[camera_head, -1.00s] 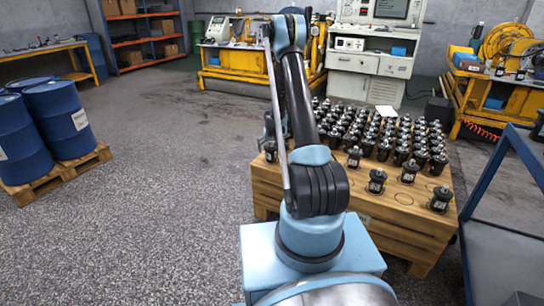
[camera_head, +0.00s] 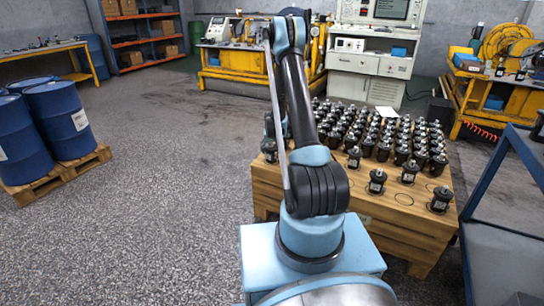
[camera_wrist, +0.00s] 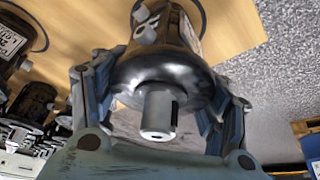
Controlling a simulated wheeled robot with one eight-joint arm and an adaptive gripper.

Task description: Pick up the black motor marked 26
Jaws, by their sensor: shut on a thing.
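A black motor (camera_wrist: 165,75) with a grey metal shaft fills the middle of the wrist view, its shaft end toward the camera. My gripper (camera_wrist: 158,98) is shut on it, with one finger on each side of its body. A white label shows on its side, but I cannot read its number. In the camera_head view, my arm hides most of the gripper and the held motor at the left edge of the wooden crate (camera_head: 400,200). I cannot tell whether the motor is clear of the crate top.
Several other black motors (camera_head: 376,181) stand upright on the crate, packed closely toward the back. Others (camera_wrist: 30,105) are close on the left in the wrist view. Blue drums (camera_head: 62,120) on a pallet stand at left. A blue frame (camera_head: 500,160) is at right. Floor left of the crate is clear.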

